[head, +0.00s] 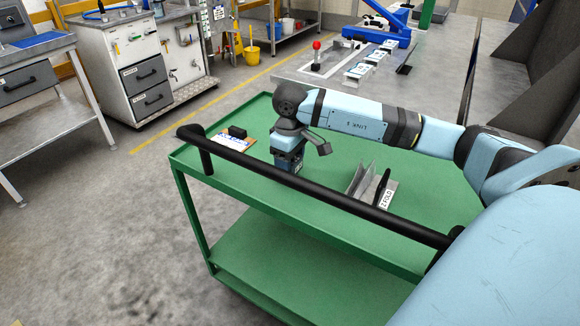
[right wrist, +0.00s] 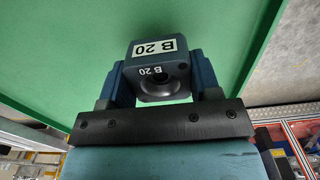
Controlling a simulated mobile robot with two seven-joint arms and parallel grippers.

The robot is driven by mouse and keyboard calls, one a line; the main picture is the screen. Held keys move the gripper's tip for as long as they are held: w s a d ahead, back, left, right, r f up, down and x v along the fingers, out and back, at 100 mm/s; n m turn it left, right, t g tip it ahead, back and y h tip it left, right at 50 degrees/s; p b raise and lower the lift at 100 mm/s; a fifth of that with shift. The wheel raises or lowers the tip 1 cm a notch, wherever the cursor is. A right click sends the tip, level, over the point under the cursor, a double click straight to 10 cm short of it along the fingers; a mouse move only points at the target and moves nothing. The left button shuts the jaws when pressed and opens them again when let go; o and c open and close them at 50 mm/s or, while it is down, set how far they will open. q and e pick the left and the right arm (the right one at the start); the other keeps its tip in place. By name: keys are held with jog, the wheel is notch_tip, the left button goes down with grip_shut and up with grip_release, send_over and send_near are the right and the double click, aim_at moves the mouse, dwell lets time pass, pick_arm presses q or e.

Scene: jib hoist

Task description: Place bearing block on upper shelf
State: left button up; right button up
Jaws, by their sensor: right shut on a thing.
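The bearing block, blue-grey with white B 20 labels and a round bore, shows in the right wrist view (right wrist: 158,68) between the two fingers. My right gripper (head: 288,158) is shut on it and points down over the upper shelf (head: 330,168) of a green two-level cart. In the head view the gripper and wrist hide most of the block. I cannot tell whether the block touches the shelf. The cart's lower shelf (head: 270,255) is bare where it shows. My left gripper is not in view.
A clipboard (head: 232,141) with a dark object on it lies left of the gripper. A black handle (head: 320,195) runs along the cart's near side. A grey bench (head: 330,75) stands behind.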

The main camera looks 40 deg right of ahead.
jog(key=shift+f, duration=1.55)
jog(key=shift+f, duration=0.1)
jog(key=o, duration=1.2)
jog(key=shift+b, duration=0.3)
jog(key=shift+o, duration=0.2)
notch_tip(320, 180, up, 12)
jog(key=shift+r+p, duration=0.1)
jog(key=shift+p, duration=0.9)
